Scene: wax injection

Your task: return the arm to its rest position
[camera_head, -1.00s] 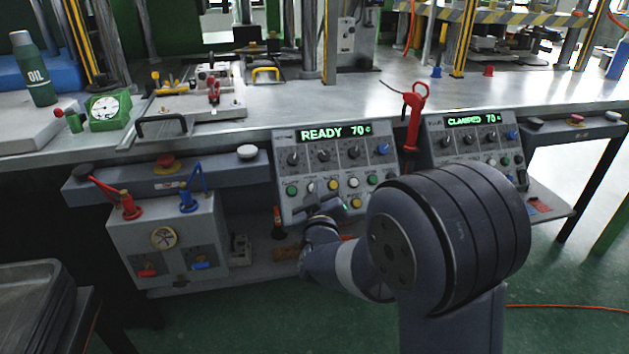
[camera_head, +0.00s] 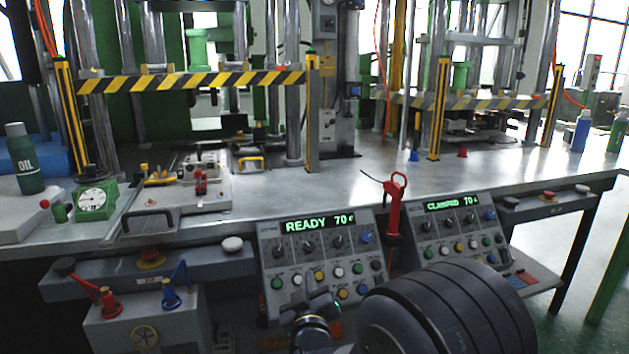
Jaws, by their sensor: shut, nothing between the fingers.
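My arm rises from the bottom edge, right of the middle, with its large dark joint in front of the right control panel's lower left. My gripper (camera_head: 315,309) is at the bottom, just in front of the lower buttons of the left control panel (camera_head: 268,256). It is small and dark here; it is shut and holds nothing that I can see. The left panel's display reads "READY 70". The right control panel (camera_head: 412,238) reads "CLAMPED 70". I cannot tell whether the gripper touches the left panel.
A red-handled tool (camera_head: 395,210) stands between the panels. The metal bench (camera_head: 300,195) carries a green dial gauge (camera_head: 96,200), an oil bottle (camera_head: 24,160) and a mould plate. A grey box (camera_head: 145,325) with red and blue levers is at lower left. Open floor lies at right.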

